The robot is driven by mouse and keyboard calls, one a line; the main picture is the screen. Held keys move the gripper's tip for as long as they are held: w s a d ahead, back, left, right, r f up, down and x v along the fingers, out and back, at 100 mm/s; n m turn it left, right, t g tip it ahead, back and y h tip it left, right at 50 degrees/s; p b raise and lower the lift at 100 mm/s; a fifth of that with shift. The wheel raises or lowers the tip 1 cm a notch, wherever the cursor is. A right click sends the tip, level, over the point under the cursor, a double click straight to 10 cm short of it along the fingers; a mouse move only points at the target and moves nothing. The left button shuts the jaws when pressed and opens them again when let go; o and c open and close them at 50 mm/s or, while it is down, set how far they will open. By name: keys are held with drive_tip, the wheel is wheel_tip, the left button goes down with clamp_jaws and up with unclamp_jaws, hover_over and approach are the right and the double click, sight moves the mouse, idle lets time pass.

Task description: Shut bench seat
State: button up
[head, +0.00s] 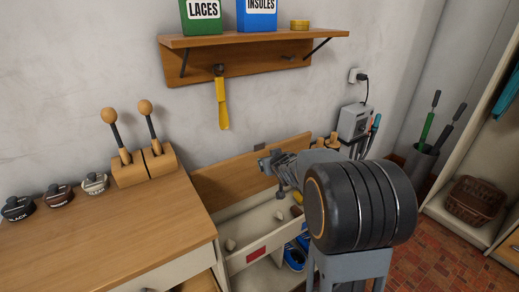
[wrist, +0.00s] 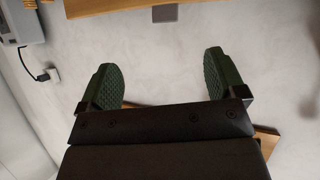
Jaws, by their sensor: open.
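The bench seat lid (head: 235,172) is a wooden panel standing raised against the wall behind the open bench box (head: 240,222). A small grey tab (head: 260,147) sits on its upper edge. In the wrist view, a wooden edge with a grey tab (wrist: 165,13) shows at the top, beyond the fingertips. My gripper (head: 268,164) is in front of the raised lid, over the box. Its green-padded fingers (wrist: 160,78) are wide apart with nothing between them. I cannot tell whether it touches the lid. My arm hides the lid's right part.
A counter (head: 100,225) with two ball-topped levers (head: 130,140) and several small tins stands left. A wall shelf (head: 250,40) with a hanging yellow-handled tool (head: 222,103) is above. A grey wall unit (head: 353,121) is at right.

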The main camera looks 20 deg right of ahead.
sight(260, 145)
drive_tip(key=w+d+f+n+t+y+b, duration=0.2)
drive_tip(key=w+d+f+n+t+y, duration=0.1)
drive_tip(key=w+d+f+t+y, duration=0.35)
drive_tip(key=shift+g+h, duration=0.35)
drive_tip(key=shift+g, duration=0.2)
drive_tip(key=w+a, duration=0.1)
drive_tip(key=w, duration=0.3)
drive_tip(key=w+a, duration=0.1)
drive_tip(key=w, duration=0.3)
drive_tip(key=w+a+b, duration=0.1)
drive_tip(key=w, duration=0.3)
drive_tip(key=shift+w+a, duration=0.15)
drive_tip(key=shift+w, duration=0.2)
drive_tip(key=shift+w+a, duration=0.15)
drive_tip(key=shift+w, duration=0.6)
drive_tip(key=shift+c, duration=0.4)
